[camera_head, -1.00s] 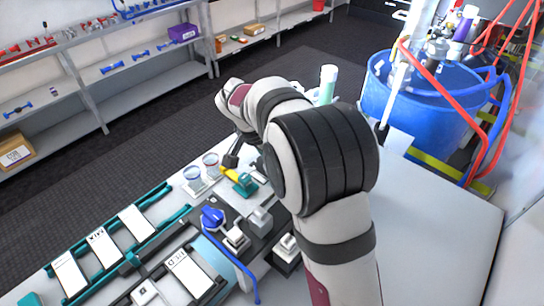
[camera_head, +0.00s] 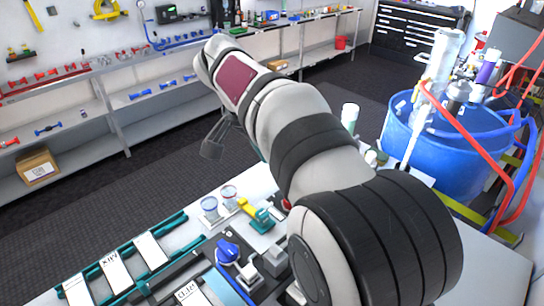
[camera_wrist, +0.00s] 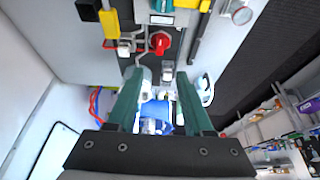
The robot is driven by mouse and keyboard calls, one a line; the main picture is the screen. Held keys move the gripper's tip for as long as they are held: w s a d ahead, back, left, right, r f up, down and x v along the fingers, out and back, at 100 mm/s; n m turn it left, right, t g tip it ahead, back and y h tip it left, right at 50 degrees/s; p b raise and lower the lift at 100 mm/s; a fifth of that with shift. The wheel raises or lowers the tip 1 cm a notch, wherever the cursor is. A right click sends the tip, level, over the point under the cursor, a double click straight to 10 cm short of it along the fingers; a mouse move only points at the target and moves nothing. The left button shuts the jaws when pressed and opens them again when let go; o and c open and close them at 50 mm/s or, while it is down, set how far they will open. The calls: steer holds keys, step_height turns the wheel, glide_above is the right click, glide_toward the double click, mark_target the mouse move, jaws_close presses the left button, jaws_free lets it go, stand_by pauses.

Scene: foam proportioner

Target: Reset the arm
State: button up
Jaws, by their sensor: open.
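My arm reaches up and away over the bench in the head view, its wrist raised above the bench's far edge. Part of my gripper (camera_head: 214,142) shows there as a dark, blurred shape below the wrist; the rest is hidden behind the arm. In the wrist view, my gripper (camera_wrist: 162,88) has two teal fingers, spread apart with nothing held between them. A red knob (camera_wrist: 159,43) and yellow parts on a panel show beyond the fingertips.
The bench holds teal rails (camera_head: 178,222), a blue knob (camera_head: 228,251), a yellow-and-teal valve (camera_head: 256,213) and two small round gauges or cups (camera_head: 210,206). A blue barrel (camera_head: 440,140) with red and blue hoses stands at right. Shelves (camera_head: 125,105) line the back; open floor lies between.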

steer(key=shift+s+r, duration=0.1)
stand_by(0.3)
steer(key=s+d+f+n+g+y, duration=0.1)
steer(key=s+d+f, duration=0.1)
steer(key=s, duration=0.8)
steer(key=s+d+f+n+g+y, duration=0.1)
steer(key=s+f, duration=0.4)
steer(key=s, duration=0.5)
steer(key=s+d+f+n+g+y, duration=0.1)
steer(key=s+d+f+y, duration=0.2)
steer(key=s, duration=0.7)
steer(key=shift+s+d+f+n, duration=0.3)
steer(key=shift+d+f, duration=0.1)
steer(key=shift+d, duration=0.35)
